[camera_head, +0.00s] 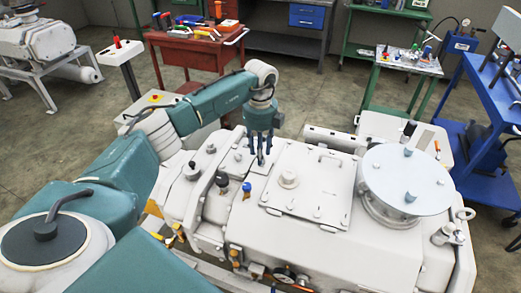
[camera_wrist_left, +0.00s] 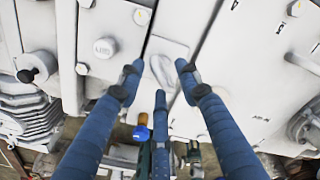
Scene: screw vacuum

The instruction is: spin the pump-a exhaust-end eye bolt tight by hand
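The large off-white pump (camera_head: 290,225) fills the middle of the head view. My left gripper (camera_head: 261,160) points down at its top, left of the square bolted cover. In the left wrist view a pale rounded eye bolt (camera_wrist_left: 163,70) sits on a small plate on the casing. The blue fingers of my left gripper (camera_wrist_left: 158,73) are spread, with the eye bolt between their tips. I cannot tell whether any finger touches it. In the head view the fingers hide this eye bolt. Another ring-shaped eye (camera_head: 465,213) shows at the pump's right end. My right gripper is not in view.
A round grey flange cover (camera_head: 405,180) stands on the pump's right. A blue-capped fitting (camera_head: 246,187) rises near my left gripper; a blue-and-orange fitting (camera_wrist_left: 141,130) shows below the fingers. A red tool bench (camera_head: 190,50), a green table (camera_head: 400,65) and a blue cart (camera_head: 485,110) stand behind.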

